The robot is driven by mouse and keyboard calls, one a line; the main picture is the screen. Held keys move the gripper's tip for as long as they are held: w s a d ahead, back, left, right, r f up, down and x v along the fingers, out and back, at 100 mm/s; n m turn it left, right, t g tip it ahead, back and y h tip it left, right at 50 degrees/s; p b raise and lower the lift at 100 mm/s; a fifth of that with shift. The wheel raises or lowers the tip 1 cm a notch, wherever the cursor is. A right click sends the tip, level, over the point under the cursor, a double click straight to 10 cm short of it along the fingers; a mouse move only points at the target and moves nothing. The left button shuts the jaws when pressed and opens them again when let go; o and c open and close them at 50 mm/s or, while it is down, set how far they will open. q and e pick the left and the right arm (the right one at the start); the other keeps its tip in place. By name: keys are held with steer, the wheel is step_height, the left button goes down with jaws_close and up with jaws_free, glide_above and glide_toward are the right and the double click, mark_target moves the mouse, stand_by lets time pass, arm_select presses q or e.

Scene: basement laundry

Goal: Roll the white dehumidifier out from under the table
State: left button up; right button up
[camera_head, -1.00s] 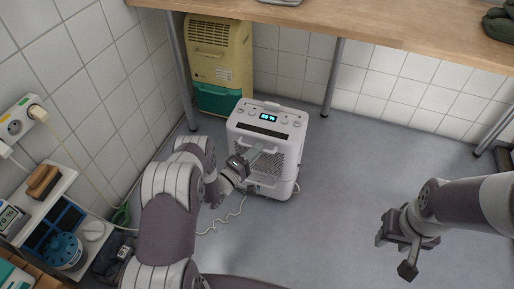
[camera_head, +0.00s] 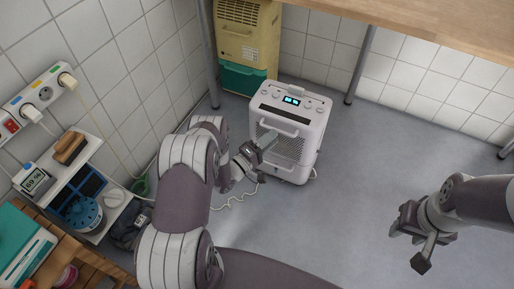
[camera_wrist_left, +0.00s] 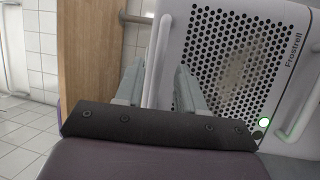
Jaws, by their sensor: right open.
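The white dehumidifier (camera_head: 289,128) stands upright on the floor at the table's front edge, with a lit display on top and a bar handle (camera_head: 278,127) across its front. My left gripper (camera_head: 267,141) is at the front, by the handle's left part. In the left wrist view its fingers (camera_wrist_left: 158,88) are apart, with the white handle bar (camera_wrist_left: 155,62) showing between them, closer to the left finger. I cannot tell whether they touch it. The perforated front (camera_wrist_left: 235,60) fills the right side there. My right gripper (camera_head: 420,243) is open and empty over bare floor at right.
The wooden table (camera_head: 430,25) has metal legs left (camera_head: 209,60) and right (camera_head: 361,65) of the dehumidifier. A yellow and green unit (camera_head: 247,45) stands behind it. A white cord (camera_head: 232,200) lies on the floor. A shelf (camera_head: 80,185) is at left. Floor at right is clear.

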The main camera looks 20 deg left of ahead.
arm_select(q)
steer(key=p+v, duration=0.2)
steer(key=v, duration=0.7)
steer(key=shift+s, duration=0.35)
steer(key=shift+a, duration=0.1)
